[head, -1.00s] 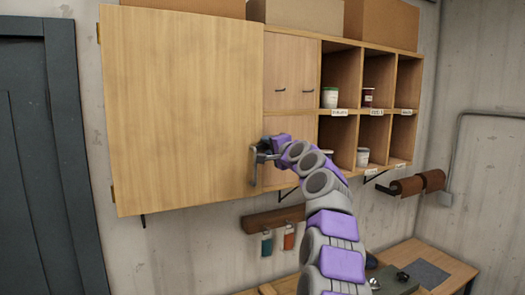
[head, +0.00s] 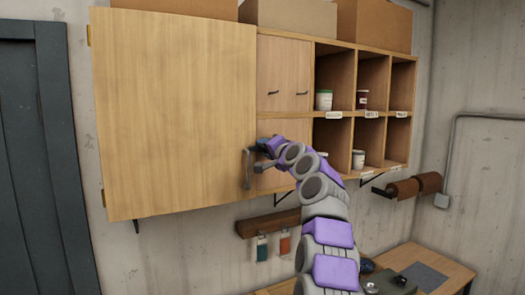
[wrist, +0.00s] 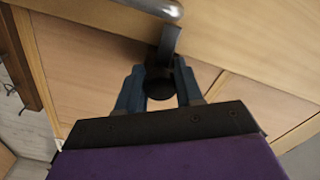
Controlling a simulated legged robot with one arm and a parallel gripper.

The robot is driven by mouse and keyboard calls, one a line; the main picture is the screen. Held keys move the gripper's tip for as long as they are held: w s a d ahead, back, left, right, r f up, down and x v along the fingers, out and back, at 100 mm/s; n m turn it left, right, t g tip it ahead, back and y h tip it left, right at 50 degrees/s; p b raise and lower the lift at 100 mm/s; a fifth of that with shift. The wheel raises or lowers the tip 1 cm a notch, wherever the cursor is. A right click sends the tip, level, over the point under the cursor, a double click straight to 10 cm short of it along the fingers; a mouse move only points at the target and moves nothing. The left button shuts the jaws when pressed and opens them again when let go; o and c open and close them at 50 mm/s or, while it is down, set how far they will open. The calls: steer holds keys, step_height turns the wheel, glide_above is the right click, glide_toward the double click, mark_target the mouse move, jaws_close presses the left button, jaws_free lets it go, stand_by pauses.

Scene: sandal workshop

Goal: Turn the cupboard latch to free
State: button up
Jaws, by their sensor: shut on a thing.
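The large wooden cupboard door (head: 175,110) fills the left of the head view, with hinges on its left edge and a grey bar handle (head: 248,170) near its lower right corner. The handle also shows at the top of the wrist view (wrist: 150,6). The latch (wrist: 160,84) has a dark round hub and a grey lever reaching up towards the door's edge. My gripper (wrist: 159,80) has its blue fingers on both sides of the hub, shut on it. In the head view my gripper (head: 262,147) is beside the handle, and the latch is partly hidden.
Open cubbies (head: 360,110) with labelled pots are to the right, with cardboard boxes (head: 290,15) on top. Below are a tool rail (head: 268,222), a roll holder (head: 405,187) and a workbench (head: 440,265). A dark door (head: 40,160) stands at far left.

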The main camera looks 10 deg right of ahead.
steer(key=shift+d+f, duration=0.15)
steer(key=shift+f, duration=0.15)
steer(key=o, duration=1)
steer(key=shift+d+r, duration=0.15)
steer(key=shift+d, duration=0.05)
steer(key=shift+a, duration=0.1)
steer(key=shift+s+a+r+b, duration=0.1)
steer(key=shift+s+b, duration=0.3)
steer(key=b+v, duration=0.4)
steer(key=v, duration=1.2)
steer(key=shift+s+d, duration=0.2)
steer(key=shift+d, duration=0.25)
